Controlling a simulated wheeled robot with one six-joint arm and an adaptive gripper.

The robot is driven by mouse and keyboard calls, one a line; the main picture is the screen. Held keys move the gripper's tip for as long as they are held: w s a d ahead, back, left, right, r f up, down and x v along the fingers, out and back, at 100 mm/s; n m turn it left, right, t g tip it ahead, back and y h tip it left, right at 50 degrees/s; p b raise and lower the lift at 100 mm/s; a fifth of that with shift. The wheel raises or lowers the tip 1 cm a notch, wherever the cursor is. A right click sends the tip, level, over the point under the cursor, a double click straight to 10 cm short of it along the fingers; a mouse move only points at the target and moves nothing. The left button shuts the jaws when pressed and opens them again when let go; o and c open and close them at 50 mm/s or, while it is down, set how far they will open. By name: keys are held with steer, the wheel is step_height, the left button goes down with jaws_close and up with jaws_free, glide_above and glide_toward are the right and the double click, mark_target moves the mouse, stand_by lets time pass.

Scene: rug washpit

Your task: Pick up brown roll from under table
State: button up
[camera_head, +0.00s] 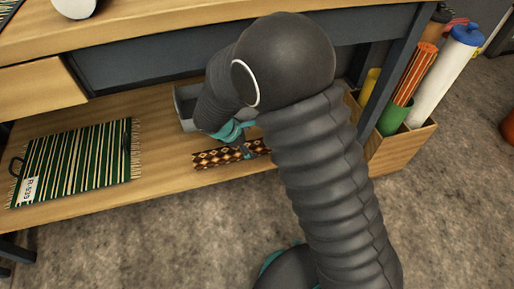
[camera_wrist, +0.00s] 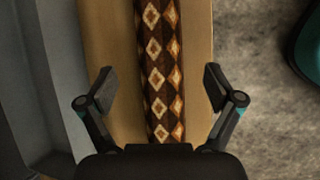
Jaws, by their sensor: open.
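The brown roll (camera_head: 213,159) has a cream and orange diamond pattern and lies along the wooden lower shelf (camera_head: 165,150) under the table (camera_head: 150,22). In the wrist view the roll (camera_wrist: 160,70) runs lengthwise up the picture. My gripper (camera_wrist: 158,88) is open, with one finger on each side of the roll and a visible gap to each. I cannot tell how far above the roll the fingertips are. In the head view my gripper (camera_head: 240,138) is at the roll, and my arm hides the roll's right end.
A green striped mat (camera_head: 80,160) with a white tag lies on the shelf at left. A grey bin (camera_head: 184,108) stands behind the roll. A wooden box (camera_head: 400,150) at right holds several upright rolls. The tabletop is above; bare floor (camera_head: 150,235) lies in front.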

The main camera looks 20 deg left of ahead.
mark_target(254, 145)
steer(key=x, duration=0.5)
steer(key=shift+w+d+f+b, duration=0.1)
steer(key=shift+f+b, duration=0.2)
steer(key=shift+b, duration=0.05)
steer(key=shift+r, duration=0.1)
steer(key=c, duration=1.7)
